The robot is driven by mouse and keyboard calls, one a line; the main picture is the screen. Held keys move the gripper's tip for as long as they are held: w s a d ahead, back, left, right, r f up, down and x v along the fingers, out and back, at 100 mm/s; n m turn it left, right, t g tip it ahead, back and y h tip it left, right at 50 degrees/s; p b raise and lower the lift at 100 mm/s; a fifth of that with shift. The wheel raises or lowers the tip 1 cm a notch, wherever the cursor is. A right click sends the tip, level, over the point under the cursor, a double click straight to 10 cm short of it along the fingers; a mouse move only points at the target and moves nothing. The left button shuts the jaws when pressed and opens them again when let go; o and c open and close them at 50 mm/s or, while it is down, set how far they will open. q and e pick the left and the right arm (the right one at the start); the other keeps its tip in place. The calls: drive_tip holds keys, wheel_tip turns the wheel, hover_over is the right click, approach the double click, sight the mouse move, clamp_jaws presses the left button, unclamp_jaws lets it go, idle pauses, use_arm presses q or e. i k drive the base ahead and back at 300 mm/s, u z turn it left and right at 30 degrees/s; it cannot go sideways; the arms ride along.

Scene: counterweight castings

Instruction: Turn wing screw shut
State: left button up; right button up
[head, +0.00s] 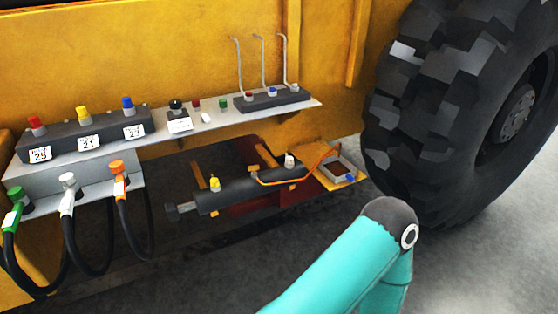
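No wing screw can be made out clearly in the head view. A dark cylinder (235,193) lies low on a red and orange frame, with a yellow-topped fitting (215,184) and a white-topped fitting (289,160) on it. A blue-topped fitting (350,178) sits at the right end of the orange plate (325,182). Any of these parts is too small to identify as a wing screw. A teal link of one of my arms rises from the bottom edge, right of centre. Neither gripper shows.
A grey shelf (218,120) on the yellow machine body (180,50) carries dark blocks with coloured caps and number tags. Three black hoses (72,250) hang at left. A large tyre (450,110) stands at right. The floor (210,270) in front is clear.

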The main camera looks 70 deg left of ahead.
sight(255, 167)
drive_tip(key=z, duration=0.15)
drive_tip(key=i, duration=0.95)
drive_tip(key=u, duration=1.4)
drive_tip(key=i, duration=0.3)
drive_tip(key=u, duration=2.4)
drive_tip(key=k, duration=0.35)
drive_tip(key=u, duration=0.5)
drive_tip(key=i, duration=1.4)
drive_tip(key=z, duration=0.4)
